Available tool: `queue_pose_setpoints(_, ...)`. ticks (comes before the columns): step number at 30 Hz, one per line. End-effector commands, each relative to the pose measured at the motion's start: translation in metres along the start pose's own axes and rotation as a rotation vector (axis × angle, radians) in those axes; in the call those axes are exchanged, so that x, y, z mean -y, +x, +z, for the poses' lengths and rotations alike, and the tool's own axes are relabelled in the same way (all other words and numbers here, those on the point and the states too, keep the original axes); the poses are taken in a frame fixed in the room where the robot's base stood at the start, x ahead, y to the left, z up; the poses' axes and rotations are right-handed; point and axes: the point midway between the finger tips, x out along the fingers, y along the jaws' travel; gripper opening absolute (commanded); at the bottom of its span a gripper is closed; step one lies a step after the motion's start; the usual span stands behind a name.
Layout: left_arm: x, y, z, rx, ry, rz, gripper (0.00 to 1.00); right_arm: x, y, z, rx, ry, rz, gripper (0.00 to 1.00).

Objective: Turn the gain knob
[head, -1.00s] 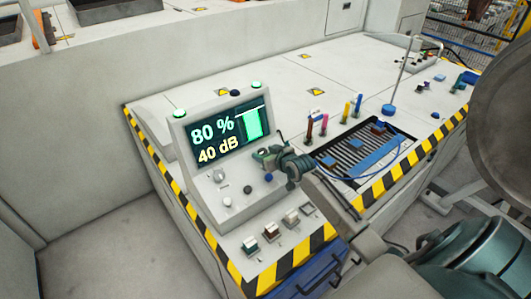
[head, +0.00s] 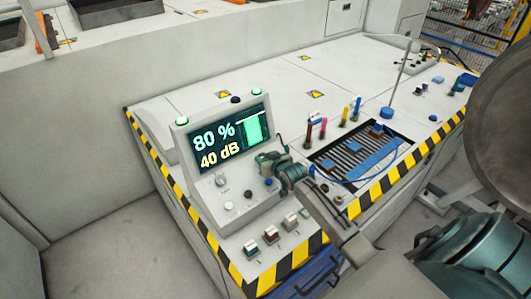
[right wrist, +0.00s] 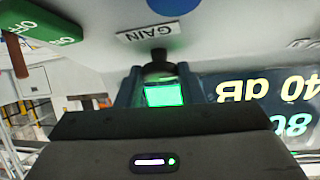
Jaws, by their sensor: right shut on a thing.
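The control panel (head: 185,150) has a lit screen (head: 228,137) reading 80 % and 40 dB, with a green bar. My right gripper (head: 266,160) is at the panel face, just right of the screen's lower corner, and covers the gain knob in the head view. In the right wrist view, the dark gain knob (right wrist: 159,66) sits between the fingertips of my right gripper (right wrist: 160,85), which is shut on it. The GAIN label (right wrist: 145,33) is beside the knob, upside down. The knob's pointer cannot be made out. My left gripper is not in view.
Switches (head: 271,234) stand in front.

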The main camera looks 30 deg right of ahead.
Motion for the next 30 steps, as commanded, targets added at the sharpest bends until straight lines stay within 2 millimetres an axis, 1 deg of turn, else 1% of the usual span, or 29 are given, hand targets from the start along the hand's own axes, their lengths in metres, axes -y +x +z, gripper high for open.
queue_pose_setpoints(1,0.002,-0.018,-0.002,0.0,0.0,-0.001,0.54,0.003,-0.004,-0.008,0.003,0.024,0.02,0.11)
queue_pose_setpoints(3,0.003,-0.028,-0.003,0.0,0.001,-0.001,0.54,0.003,-0.003,-0.007,0.004,0.06,0.054,0.11)
queue_pose_setpoints(6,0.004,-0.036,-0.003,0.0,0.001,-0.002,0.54,0.004,-0.002,-0.005,0.004,0.114,0.105,0.11)
queue_pose_setpoints(8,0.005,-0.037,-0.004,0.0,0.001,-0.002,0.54,0.004,-0.001,-0.004,0.005,0.148,0.136,0.11)
queue_pose_setpoints(11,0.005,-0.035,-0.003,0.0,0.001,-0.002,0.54,0.005,0.001,-0.001,0.005,0.204,0.188,0.11)
queue_pose_setpoints(19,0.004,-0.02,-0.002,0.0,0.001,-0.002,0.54,0.006,0.002,0.0,0.006,0.332,0.303,0.11)
queue_pose_setpoints(30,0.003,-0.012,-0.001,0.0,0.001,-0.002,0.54,0.006,0.002,-0.003,0.009,0.404,0.372,0.11)
